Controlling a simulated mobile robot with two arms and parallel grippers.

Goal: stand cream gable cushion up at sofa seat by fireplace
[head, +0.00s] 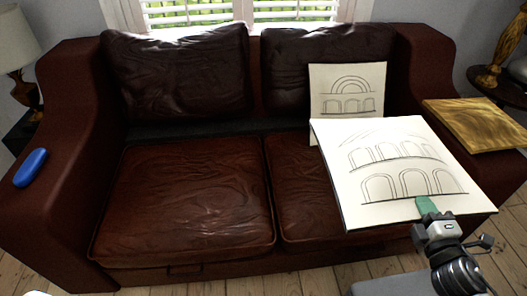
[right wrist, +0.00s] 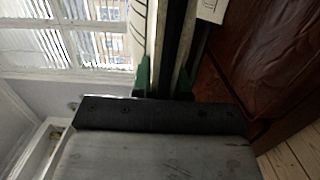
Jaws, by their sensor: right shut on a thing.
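A cream square cushion (head: 385,165) with line-drawn arches and faint sloping lines near its top is in the head view. My right gripper (head: 428,207) is shut on its lower edge and holds it tilted over the right seat (head: 290,195) of the dark red sofa. In the right wrist view the gripper (right wrist: 162,82) shows green finger pads on either side of the cushion, seen nearly edge-on. A second cream cushion (head: 347,82) with a round arch over smaller arches stands against the right backrest, partly hidden by the held one. My left gripper is not in view. No fireplace shows.
The left seat (head: 185,200) is clear. A blue rounded object (head: 30,168) lies on the left armrest, and a golden wooden board (head: 475,123) on the right one. A lamp (head: 18,50) stands at left. A carved wooden figure (head: 497,50) stands on a side table at right.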

